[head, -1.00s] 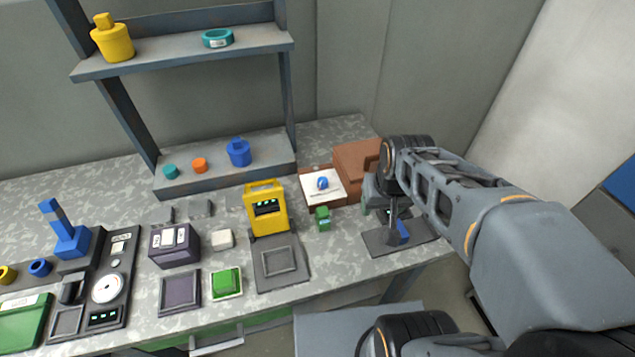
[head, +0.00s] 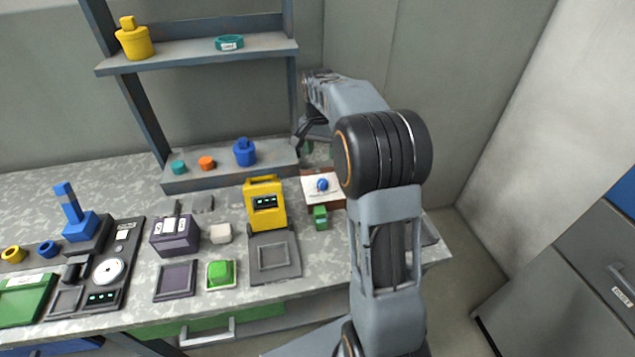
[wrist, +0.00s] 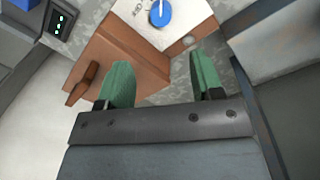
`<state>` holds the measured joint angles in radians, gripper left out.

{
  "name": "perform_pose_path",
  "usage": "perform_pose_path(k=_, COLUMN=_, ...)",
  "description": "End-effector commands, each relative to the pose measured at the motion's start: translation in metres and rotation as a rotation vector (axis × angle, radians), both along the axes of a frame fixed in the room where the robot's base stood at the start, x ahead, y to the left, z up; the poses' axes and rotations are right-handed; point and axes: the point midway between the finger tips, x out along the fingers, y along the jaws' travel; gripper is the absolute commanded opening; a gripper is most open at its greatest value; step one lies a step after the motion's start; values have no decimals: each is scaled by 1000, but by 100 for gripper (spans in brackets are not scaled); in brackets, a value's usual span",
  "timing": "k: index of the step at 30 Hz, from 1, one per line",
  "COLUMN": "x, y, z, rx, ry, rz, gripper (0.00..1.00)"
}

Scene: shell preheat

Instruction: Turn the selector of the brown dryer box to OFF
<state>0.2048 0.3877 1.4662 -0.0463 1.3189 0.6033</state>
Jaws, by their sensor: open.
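The brown dryer box (head: 313,203) stands at the back right of the bench, largely hidden by my arm in the head view. Its white panel (head: 333,196) carries a blue selector (head: 322,185). In the wrist view the brown box (wrist: 140,62), the white panel (wrist: 188,15) with partly cut-off lettering and the blue selector (wrist: 160,13) show at the top. My gripper (wrist: 163,82) is open, its two green fingers apart and empty over the box area, short of the selector in the picture. In the head view the gripper is only partly visible near the shelf's right end.
A yellow device (head: 265,203) and a small green block (head: 320,217) stand close to the box. The grey shelf (head: 230,172) rises behind, with a blue bottle (head: 244,153) on its low step. A brown handle (wrist: 83,82) sticks out from the box.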

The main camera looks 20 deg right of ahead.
Motion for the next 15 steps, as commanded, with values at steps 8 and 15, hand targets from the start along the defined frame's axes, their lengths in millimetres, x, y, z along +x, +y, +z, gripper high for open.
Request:
perform_pose_path(k=8, x=-2, y=0, z=-56, rx=1, ry=4, rz=6, gripper=60)
perform_pose_path(k=15, x=-4, y=-2, z=-94, rx=0, ry=2, rz=6, gripper=60)
